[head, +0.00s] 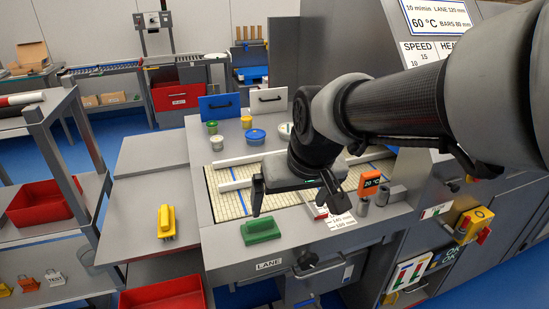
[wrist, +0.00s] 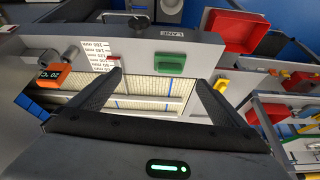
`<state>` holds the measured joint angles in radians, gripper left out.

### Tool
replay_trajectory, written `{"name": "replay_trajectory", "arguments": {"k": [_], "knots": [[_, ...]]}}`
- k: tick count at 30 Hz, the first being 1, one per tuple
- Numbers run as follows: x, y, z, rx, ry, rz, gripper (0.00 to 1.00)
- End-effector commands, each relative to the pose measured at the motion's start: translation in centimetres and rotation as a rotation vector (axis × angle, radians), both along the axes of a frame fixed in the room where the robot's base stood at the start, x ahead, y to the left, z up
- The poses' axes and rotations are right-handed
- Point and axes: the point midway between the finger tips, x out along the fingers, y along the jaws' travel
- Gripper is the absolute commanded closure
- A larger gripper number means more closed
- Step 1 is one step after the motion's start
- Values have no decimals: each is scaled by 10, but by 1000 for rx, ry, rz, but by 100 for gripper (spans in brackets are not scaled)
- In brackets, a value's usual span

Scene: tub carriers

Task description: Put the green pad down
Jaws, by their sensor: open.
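The green pad (head: 260,230) lies on the grey front ledge of the machine in the head view, just in front of the mesh belt. It also shows in the wrist view (wrist: 171,63), beyond the fingertips. My gripper (head: 297,200) is above the belt, behind and to the right of the pad. Its two fingers are spread wide in the wrist view (wrist: 157,78) with nothing between them. The gripper and the pad are apart.
An orange temperature display (head: 370,184) and grey knobs (head: 382,197) are right of my gripper. White rails cross the belt (head: 232,204). A red tub (head: 165,296) sits below the side table.

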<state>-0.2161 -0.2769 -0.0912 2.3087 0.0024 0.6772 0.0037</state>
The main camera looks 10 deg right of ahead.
Motion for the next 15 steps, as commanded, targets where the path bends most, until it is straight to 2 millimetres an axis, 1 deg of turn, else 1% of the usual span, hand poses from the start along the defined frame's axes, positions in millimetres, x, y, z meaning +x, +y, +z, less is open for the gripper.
{"name": "replay_trajectory", "arguments": {"k": [1,3,6,9,10,12,15], "knots": [[-22,-13,15,5,-22,-26,4],[-49,-25,25,2,-35,-53,4],[-82,-37,33,-9,-50,-86,4],[-105,-44,35,-18,-58,-111,4],[-109,-46,35,-21,-61,-116,4],[-116,-47,35,-25,-62,-123,4],[-119,-48,35,-26,-61,-126,4]]}}
